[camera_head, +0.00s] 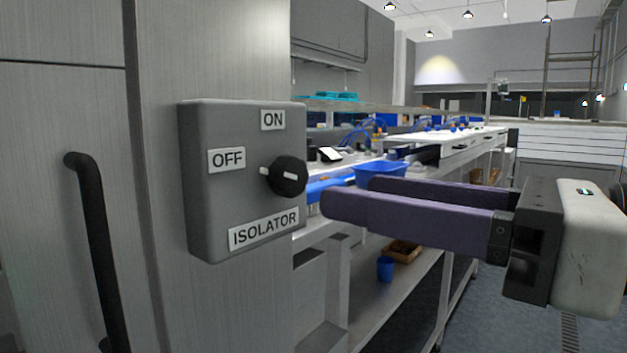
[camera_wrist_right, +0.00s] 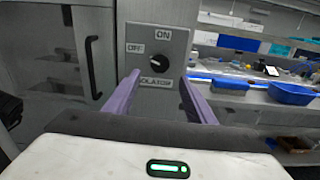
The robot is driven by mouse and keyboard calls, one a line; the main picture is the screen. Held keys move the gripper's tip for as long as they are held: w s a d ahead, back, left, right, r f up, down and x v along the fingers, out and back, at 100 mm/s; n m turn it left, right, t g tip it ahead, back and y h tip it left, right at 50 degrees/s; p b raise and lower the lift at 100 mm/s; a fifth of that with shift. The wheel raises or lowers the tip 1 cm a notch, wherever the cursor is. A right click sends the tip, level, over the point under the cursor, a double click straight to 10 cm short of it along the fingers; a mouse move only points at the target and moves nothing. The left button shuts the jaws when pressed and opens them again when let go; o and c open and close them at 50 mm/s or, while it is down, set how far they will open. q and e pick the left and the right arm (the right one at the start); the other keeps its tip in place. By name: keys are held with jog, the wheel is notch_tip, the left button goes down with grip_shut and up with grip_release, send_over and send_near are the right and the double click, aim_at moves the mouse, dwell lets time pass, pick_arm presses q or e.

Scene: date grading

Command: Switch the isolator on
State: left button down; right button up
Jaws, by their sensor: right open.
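The isolator (camera_head: 203,195) is a grey box on a grey metal panel, with labels ON at the top, OFF at the left and ISOLATOR below. Its round black knob (camera_head: 287,178) has a white mark lying about level, toward the OFF side. The knob also shows in the right wrist view (camera_wrist_right: 158,62). My right gripper (camera_head: 347,194) is open and empty, its purple fingers pointing at the box from the right, apart from the knob. In the wrist view the fingertips (camera_wrist_right: 160,78) appear either side of and just below the knob. My left gripper is not in view.
A black door handle (camera_head: 93,240) stands left of the box. Right of it runs a long bench with a blue tray (camera_head: 378,170); a blue cup (camera_head: 385,268) and brown basket (camera_head: 404,250) sit on its lower shelf. Open floor lies at the lower right.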

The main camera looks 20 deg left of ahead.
aim_at(297, 184)
jog(key=p+x, duration=0.1)
jog(key=x, duration=0.5)
jog(key=shift+a+r, duration=0.1)
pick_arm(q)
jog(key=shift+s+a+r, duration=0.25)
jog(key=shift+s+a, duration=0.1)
pick_arm(e)
jog(key=shift+w+a, duration=0.2)
jog(key=shift+a, duration=0.35)
jog(key=c, duration=1)
jog(key=shift+c, duration=0.2)
